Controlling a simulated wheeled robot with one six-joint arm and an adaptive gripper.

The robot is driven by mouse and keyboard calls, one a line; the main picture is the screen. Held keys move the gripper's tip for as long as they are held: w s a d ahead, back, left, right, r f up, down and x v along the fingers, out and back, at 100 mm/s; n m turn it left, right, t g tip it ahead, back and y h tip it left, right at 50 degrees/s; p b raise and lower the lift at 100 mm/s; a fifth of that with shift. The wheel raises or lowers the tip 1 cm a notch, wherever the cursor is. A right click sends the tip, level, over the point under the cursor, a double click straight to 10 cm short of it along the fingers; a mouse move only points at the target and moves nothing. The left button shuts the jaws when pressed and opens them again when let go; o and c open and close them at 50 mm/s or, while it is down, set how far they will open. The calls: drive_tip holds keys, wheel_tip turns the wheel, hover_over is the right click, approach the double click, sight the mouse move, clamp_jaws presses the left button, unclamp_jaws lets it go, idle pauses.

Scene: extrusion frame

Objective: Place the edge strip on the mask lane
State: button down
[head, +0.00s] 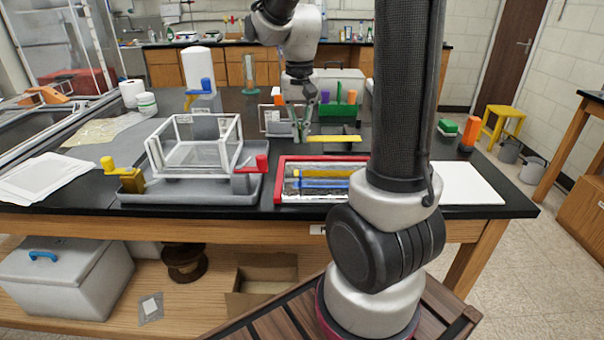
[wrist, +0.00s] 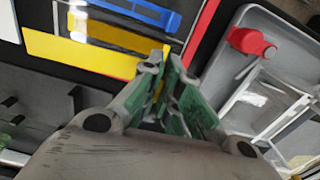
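A flat yellow edge strip (head: 333,138) extends to the right from my gripper's fingertips in the head view, above a dark holder. My gripper (head: 300,138) has green finger pads and points down over the bench. In the wrist view the strip (wrist: 80,56) runs from the left to the fingers (wrist: 163,72), which look closed on its end. The red-framed tray (head: 281,172) lies nearer the front of the bench, with a yellow bar (head: 322,173) and a blue bar (head: 318,183) across it. I cannot tell which part is the mask lane.
A grey tray (head: 190,198) with a clear box frame (head: 195,160) and red and yellow handles stands left of the red-framed tray. The dark holder (head: 338,147) sits behind it. A white sheet (head: 468,184) lies at right. Bottles and a green rack (head: 340,110) stand farther back.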

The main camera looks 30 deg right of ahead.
drive_tip(key=shift+f, duration=0.3)
wheel_tip(320, 180, down, 9)
drive_tip(key=shift+f, duration=0.2)
drive_tip(key=shift+f, duration=0.15)
drive_tip(key=c, duration=1.6)
unclamp_jaws()
drive_tip(key=shift+c, duration=0.2)
drive_tip(key=r, duration=1.3)
drive_tip(key=shift+s+a, duration=0.1)
drive_tip(key=shift+s, duration=0.25)
drive_tip(key=s+a+r+n+t, duration=0.1)
drive_tip(key=s+r+n+t, duration=0.1)
drive_tip(key=s, duration=0.6)
drive_tip(key=s+a+r+n+t, duration=0.1)
drive_tip(key=s+n, duration=0.3)
drive_tip(key=s, duration=0.4)
drive_tip(key=shift+a+r+t, duration=0.4)
drive_tip(key=shift+r+t, duration=0.4)
